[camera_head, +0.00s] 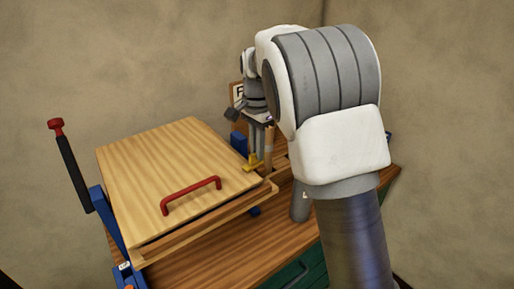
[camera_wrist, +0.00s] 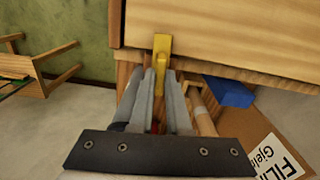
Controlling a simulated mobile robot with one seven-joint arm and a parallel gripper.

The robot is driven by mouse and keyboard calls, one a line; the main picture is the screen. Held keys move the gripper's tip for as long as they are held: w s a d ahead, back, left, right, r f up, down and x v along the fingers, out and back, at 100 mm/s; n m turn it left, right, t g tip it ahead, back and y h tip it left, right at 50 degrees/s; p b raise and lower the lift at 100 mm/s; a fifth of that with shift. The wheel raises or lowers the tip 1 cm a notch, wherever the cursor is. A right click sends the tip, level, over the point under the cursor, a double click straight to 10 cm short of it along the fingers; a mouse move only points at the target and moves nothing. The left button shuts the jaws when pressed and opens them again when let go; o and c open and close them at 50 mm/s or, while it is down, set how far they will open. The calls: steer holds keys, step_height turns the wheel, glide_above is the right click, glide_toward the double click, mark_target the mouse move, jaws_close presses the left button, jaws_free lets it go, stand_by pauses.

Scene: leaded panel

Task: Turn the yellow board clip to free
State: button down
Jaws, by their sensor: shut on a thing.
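The yellow board clip (camera_wrist: 161,52) shows in the wrist view at the edge of the pale wooden board (camera_wrist: 220,28). One end of it lies over the board's edge and the other end runs between my fingers. My gripper (camera_wrist: 160,82) is shut on the clip. In the head view the clip (camera_head: 251,161) is a small yellow shape at the board's right edge, below my gripper (camera_head: 257,150). The board (camera_head: 170,165) lies tilted on a wooden frame and carries a red handle (camera_head: 191,194). My fingers partly hide the clip.
A lever with a red knob (camera_head: 56,124) stands at the left on a blue bracket. A blue block (camera_wrist: 229,91) and a cardboard box with lettering (camera_wrist: 262,140) are close to the right of my fingers. The wooden bench (camera_head: 285,238) has a green drawer front.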

steer(key=n+p, duration=0.1)
steer(key=n, duration=0.3)
steer(key=shift+r, duration=0.1)
steer(key=n, duration=0.4)
steer(key=shift+n+p, duration=0.3)
steer(key=n, duration=0.4)
steer(key=shift+n+p, duration=0.3)
steer(key=shift+n, duration=1.8)
steer(key=c, duration=0.9)
jaws_free()
